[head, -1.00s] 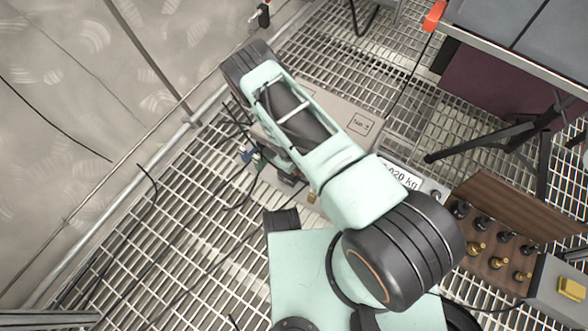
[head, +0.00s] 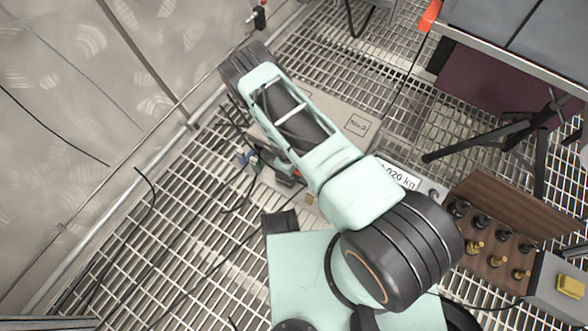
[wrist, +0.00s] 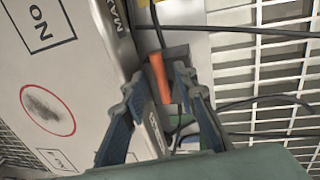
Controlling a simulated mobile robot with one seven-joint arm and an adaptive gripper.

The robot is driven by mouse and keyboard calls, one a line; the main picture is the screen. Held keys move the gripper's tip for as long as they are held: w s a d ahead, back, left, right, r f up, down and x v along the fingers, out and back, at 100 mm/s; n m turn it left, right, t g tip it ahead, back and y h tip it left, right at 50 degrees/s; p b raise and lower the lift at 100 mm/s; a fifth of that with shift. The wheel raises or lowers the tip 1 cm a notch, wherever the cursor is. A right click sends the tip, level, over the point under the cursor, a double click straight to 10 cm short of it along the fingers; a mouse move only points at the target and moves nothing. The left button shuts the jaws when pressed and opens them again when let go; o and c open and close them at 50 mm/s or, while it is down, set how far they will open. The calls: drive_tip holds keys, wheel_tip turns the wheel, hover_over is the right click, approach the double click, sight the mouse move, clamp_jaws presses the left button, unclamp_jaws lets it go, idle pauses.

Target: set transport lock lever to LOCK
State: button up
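In the wrist view an orange lever handle (wrist: 160,78) stands at the side of a pale box (wrist: 85,60). I take it to be the transport lock lever, but no LOCK marking is readable. My gripper (wrist: 159,82) is open, with its two blue-grey fingers on either side of the handle. Gaps seem to show on both sides, and I cannot tell whether either finger touches it. In the head view the box (head: 357,125) lies on the floor, mostly under my arm.
Thin black cables (head: 240,185) lie on the grating beside the box. A wooden panel with knobs (head: 490,240) and a folding-legged table (head: 520,60) stand at right. The tunnel wall (head: 70,100) is at left. Open grating (head: 150,240) lies at lower left.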

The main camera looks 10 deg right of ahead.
wheel_tip(320, 180, up, 12)
drive_tip(key=s+a, duration=0.1)
drive_tip(key=s, duration=0.1)
drive_tip(key=shift+a, duration=0.15)
idle(0.5)
drive_tip(key=shift+w+f, duration=0.1)
idle(0.4)
